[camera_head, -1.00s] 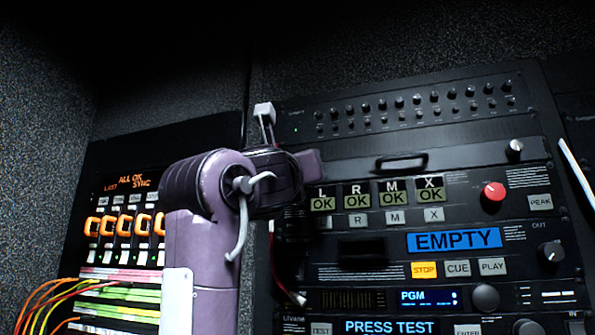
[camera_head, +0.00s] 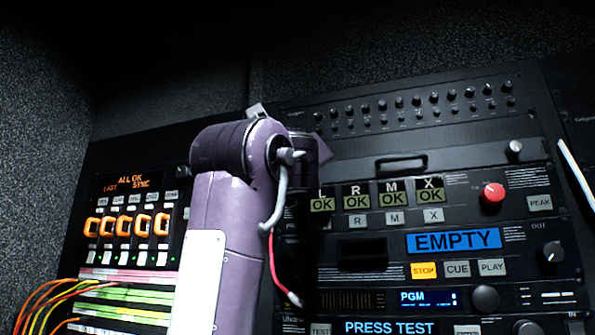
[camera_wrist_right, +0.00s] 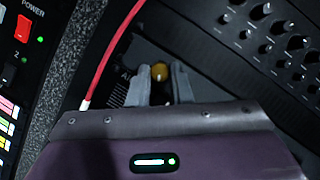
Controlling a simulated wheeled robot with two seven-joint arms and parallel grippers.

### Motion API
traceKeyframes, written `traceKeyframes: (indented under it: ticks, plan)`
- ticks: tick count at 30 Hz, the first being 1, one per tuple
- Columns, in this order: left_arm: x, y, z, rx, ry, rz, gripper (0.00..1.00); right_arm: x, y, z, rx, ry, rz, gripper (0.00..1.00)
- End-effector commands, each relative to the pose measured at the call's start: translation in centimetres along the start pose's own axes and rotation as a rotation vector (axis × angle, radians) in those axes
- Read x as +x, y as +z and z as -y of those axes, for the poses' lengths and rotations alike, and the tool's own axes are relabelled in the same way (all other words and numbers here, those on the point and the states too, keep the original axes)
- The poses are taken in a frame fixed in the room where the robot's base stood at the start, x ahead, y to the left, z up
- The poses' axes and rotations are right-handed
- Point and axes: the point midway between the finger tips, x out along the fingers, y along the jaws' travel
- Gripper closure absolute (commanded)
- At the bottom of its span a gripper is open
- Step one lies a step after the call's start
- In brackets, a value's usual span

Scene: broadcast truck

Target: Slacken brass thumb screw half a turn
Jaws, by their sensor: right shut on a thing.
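The brass thumb screw (camera_wrist_right: 160,72) shows as a small gold round head in the right wrist view, between the fingertips of my right gripper (camera_wrist_right: 159,82). The grey fingers are shut on it from both sides. The panel right behind the screw is dark and partly hidden by the gripper. In the head view my purple right arm (camera_head: 225,215) stands in front of the racks and hides the screw and the fingers. My left gripper is not in view.
A red cable (camera_wrist_right: 107,55) runs close beside the gripper and hangs down past my arm in the head view (camera_head: 275,270). A knob panel (camera_head: 420,105) and a rack with orange handles (camera_head: 125,224) stand either side.

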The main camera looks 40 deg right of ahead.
Motion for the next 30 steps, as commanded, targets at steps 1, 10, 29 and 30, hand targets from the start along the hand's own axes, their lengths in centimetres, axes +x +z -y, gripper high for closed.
traceKeyframes:
  ticks: [1, 10, 29, 30]
  plan:
    - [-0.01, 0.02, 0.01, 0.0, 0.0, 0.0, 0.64, 0.02, 0.0, 0.06, -0.038, 0.02, -0.002, 1.0]
    - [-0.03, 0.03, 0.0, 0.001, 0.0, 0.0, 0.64, 0.04, 0.05, 0.38, -0.302, 0.129, -0.007, 1.0]
    - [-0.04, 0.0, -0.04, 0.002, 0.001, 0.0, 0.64, 0.07, 0.52, 0.8, -0.856, 0.361, -0.015, 1.0]
    - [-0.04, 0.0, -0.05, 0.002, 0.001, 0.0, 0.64, 0.08, 0.55, 0.81, -0.891, 0.376, -0.015, 1.0]
